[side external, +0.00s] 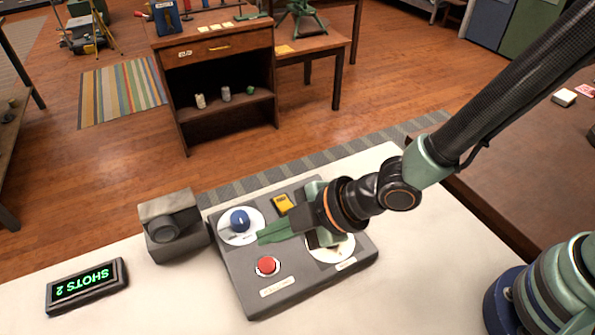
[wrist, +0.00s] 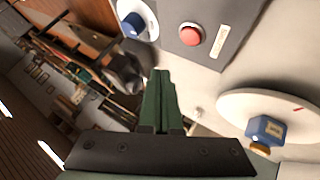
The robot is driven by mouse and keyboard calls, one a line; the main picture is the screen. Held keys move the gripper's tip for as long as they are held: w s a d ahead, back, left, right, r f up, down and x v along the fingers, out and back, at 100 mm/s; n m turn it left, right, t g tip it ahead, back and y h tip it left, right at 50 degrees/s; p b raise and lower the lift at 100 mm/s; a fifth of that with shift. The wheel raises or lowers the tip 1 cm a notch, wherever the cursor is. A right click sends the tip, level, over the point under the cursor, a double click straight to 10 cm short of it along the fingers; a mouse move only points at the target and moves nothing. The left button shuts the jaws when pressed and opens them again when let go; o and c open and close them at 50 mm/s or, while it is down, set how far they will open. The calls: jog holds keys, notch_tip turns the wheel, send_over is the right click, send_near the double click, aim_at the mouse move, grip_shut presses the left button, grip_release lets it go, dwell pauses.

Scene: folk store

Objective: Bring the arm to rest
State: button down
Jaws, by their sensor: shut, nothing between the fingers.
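My gripper (side external: 262,238) is above the grey control panel (side external: 252,297), pointing left, with its green fingers closed together and nothing between them. The fingers also show in the wrist view (wrist: 160,74), pressed side by side. In the side view the fingertips appear between a blue knob (side external: 240,220) and a red button (side external: 267,265); I cannot tell the exact height above them. The wrist view shows the red button (wrist: 190,34) and the blue knob (wrist: 133,25) apart from the fingers. My gripper hides part of the panel's right white dial (side external: 334,255).
A grey box with a round front (side external: 172,225) stands left of the panel. A small display (side external: 87,285) reads "SHOTS 2". A yellow piece (side external: 283,203) is at the panel's back. The white tabletop (side external: 185,300) is clear in front; a brown table (side external: 520,150) stands at right.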

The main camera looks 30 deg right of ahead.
jog(key=w+d+r+m+h, duration=0.2)
jog(key=w+d+r+m, duration=0.15)
jog(key=d, duration=0.45)
jog(key=w+d+r+m+h, duration=0.1)
jog(key=w+d+r+m, duration=0.3)
jog(key=d, duration=0.3)
jog(key=s+d+r+m+h, duration=0.2)
jog(key=s+d+r+m, duration=0.2)
jog(key=d, duration=0.5)
jog(key=s+d+r+m+h, duration=0.1)
jog(key=s+d+r+m, duration=0.3)
jog(key=d, duration=0.6)
jog(key=shift+s+r+m+g+h, duration=0.15)
jog(key=shift+s+m+g+h, duration=0.25)
jog(key=shift+m, duration=0.75)
jog(key=shift+a, duration=0.1)
